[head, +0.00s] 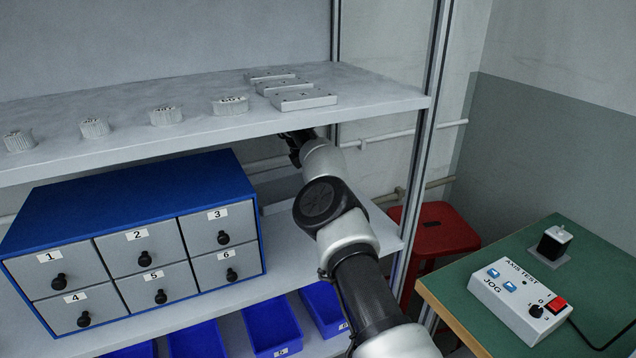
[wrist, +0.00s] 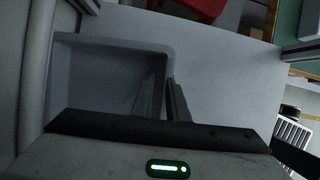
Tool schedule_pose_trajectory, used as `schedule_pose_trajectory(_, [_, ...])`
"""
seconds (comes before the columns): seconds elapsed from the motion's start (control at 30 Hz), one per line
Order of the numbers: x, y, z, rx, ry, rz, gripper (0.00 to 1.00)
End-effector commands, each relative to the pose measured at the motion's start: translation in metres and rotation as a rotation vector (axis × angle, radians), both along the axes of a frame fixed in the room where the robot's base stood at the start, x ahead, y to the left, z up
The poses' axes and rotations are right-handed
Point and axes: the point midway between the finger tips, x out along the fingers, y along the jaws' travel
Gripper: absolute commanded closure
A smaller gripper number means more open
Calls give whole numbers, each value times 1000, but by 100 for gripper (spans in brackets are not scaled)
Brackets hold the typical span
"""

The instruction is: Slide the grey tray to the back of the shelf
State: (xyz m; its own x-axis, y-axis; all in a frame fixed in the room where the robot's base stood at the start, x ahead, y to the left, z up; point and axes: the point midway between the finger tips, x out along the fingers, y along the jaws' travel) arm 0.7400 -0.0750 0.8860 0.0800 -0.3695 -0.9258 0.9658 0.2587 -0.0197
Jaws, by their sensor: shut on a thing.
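The grey tray (wrist: 108,42) shows in the wrist view at the left, a shallow open tray with a raised rim. It stands on the pale shelf (wrist: 225,65), beside a grey upright surface at the far left. My gripper (wrist: 172,98) is shut on the tray's right side wall, with a finger on each side of it. The inside of the tray looks empty where I see it. In the head view my arm reaches under the upper shelf; the tray is hidden there, and the gripper's tips are out of sight.
In the head view a blue drawer cabinet (head: 130,195) stands left of my arm on the same shelf. The upper shelf (head: 370,92) overhangs it, with small gears and blocks. A metal post (head: 425,150), red stool (head: 435,238) and green table (head: 590,262) are at the right.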

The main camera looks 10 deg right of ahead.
Motion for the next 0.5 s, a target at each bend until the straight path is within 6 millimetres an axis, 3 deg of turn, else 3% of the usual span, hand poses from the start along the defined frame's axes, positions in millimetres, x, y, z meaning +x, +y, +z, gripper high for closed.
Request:
schedule_pose_trajectory(0.03, [8,-1,4,-1,-32,9,100])
schedule_pose_trajectory(0.27, [8,-1,4,-1,-34,9,100])
schedule_pose_trajectory(0.3, [8,-1,5,-1,-35,8,78])
schedule_pose_trajectory(0.4, [8,-1,4,-1,-33,9,63])
schedule_pose_trajectory(0.5, [7,0,4,-1,-31,8,63])
